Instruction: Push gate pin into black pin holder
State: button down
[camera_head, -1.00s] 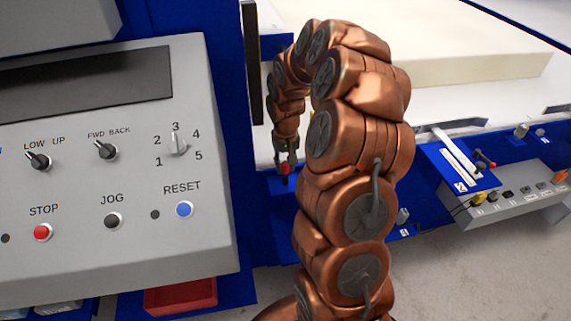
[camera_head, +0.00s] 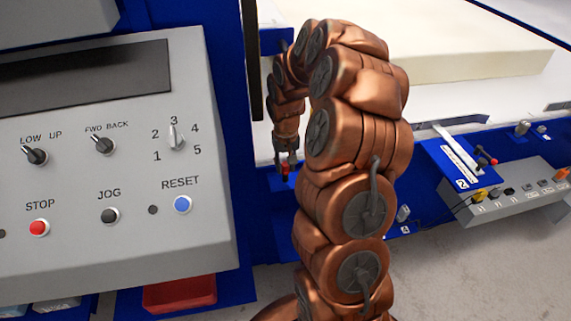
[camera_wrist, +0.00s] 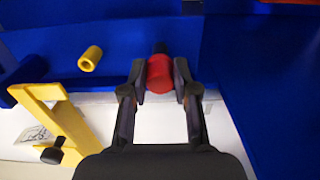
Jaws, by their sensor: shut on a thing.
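The gate pin shows as a red cylinder (camera_wrist: 160,74) between the two black fingers of my gripper (camera_wrist: 160,82) in the wrist view. My gripper is shut on it. A dark piece (camera_wrist: 160,47) shows just beyond the red end; I cannot tell whether it is the pin's shaft or the black pin holder, nor how deep the pin sits. In the head view my gripper (camera_head: 286,165) is small, beside the blue frame, with the red pin (camera_head: 285,171) at its tips.
A yellow cylinder (camera_wrist: 90,58) and a yellow bracket (camera_wrist: 52,122) lie left of my gripper in the wrist view. A grey control panel (camera_head: 110,160) stands at left in the head view. A pale foam block (camera_head: 450,50) lies at the back right. A red bin (camera_head: 180,294) is low down.

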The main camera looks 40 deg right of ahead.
aim_at(285, 164)
jog(key=shift+f, duration=0.35)
jog(key=c, duration=0.8)
grip_release()
jog(key=shift+r, duration=0.2)
jog(key=shift+r, duration=2.8)
